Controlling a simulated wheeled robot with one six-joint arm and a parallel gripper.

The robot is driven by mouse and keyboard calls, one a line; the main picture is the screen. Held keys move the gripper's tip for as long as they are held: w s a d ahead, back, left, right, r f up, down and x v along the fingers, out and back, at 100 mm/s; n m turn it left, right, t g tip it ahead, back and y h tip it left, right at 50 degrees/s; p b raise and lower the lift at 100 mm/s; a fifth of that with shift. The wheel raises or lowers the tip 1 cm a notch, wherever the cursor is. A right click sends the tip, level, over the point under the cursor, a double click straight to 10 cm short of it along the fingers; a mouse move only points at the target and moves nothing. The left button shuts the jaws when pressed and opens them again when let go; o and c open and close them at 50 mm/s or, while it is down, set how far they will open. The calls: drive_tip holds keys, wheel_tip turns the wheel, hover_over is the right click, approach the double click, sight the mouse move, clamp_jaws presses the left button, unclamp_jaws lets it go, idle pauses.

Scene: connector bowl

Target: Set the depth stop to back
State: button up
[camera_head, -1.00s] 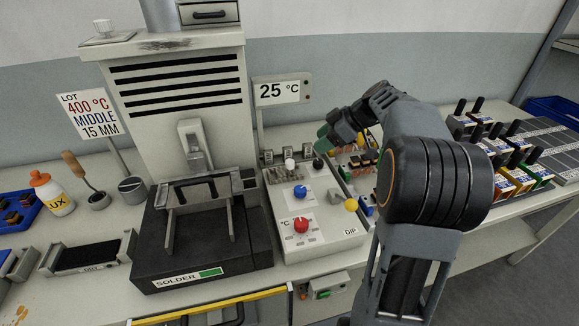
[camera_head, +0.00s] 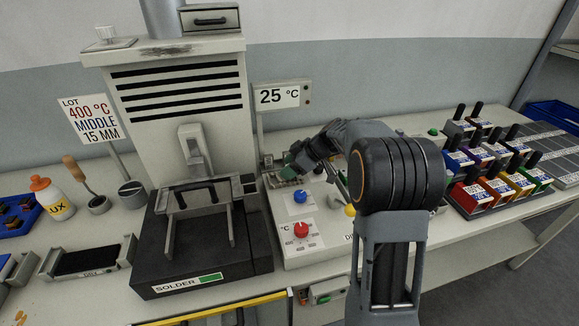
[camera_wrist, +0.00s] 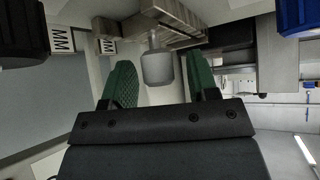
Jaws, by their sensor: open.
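The control box (camera_head: 305,252) stands right of the solder unit. In the wrist view, a pale rounded knob (camera_wrist: 157,65) on a short stem, apparently the depth stop's, stands between the two green fingers of my gripper (camera_wrist: 160,80). There are gaps on both sides of it. A ridged metal bar (camera_wrist: 176,22) and white labels reading MM (camera_wrist: 62,38) lie beside it. In the head view, my gripper (camera_head: 289,171) is over the back of the control box and hides the knob. My gripper is open. The stop's position along its track cannot be told.
A blue knob (camera_head: 300,194), a red dial (camera_head: 301,229) and a yellow ball lever (camera_head: 350,210) sit on the box near my arm. The 25 °C display (camera_head: 279,96) stands behind. The solder unit (camera_head: 205,255) is close on the left; several coloured bins (camera_head: 490,185) are right.

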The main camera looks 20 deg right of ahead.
drive_tip(key=shift+c, duration=0.5)
clamp_jaws()
